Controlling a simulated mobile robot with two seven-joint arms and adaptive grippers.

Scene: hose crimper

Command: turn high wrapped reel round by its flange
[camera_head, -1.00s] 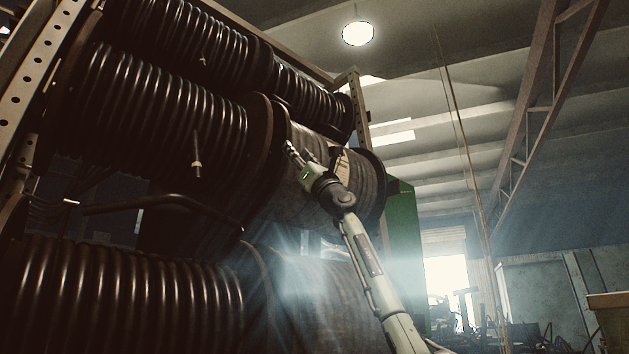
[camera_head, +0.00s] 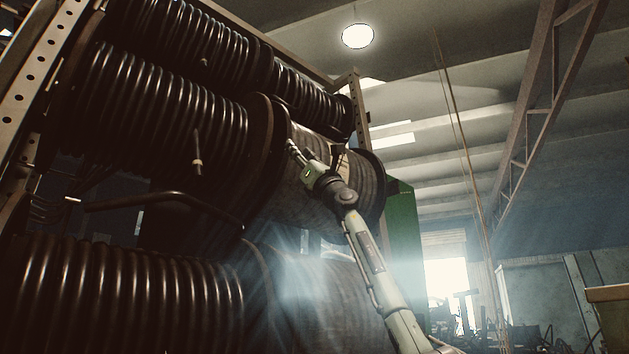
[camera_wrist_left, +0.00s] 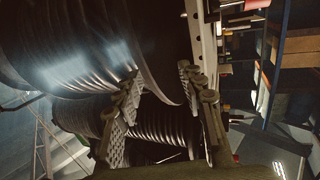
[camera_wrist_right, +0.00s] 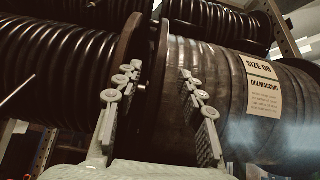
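The high wrapped reel (camera_head: 365,185) lies on its side in the rack, with a dark round flange (camera_head: 268,130) at its left end. In the right wrist view its wrapped body (camera_wrist_right: 215,80) carries a pale label (camera_wrist_right: 262,88) reading "SIZE 08", and its flange edge (camera_wrist_right: 160,75) shows between my fingers. My right gripper (camera_head: 291,150) is at that flange from the front. Its fingers (camera_wrist_right: 160,85) stand apart; I cannot tell whether either touches. My left gripper (camera_wrist_left: 160,80) is open beside a dark reel flange (camera_wrist_left: 165,50) in the left wrist view and is not visible in the head view.
A reel of black ribbed hose (camera_head: 165,110) sits just left of the wrapped reel. More reels lie above and below (camera_head: 130,300). A perforated rack post (camera_head: 35,80) stands at the left.

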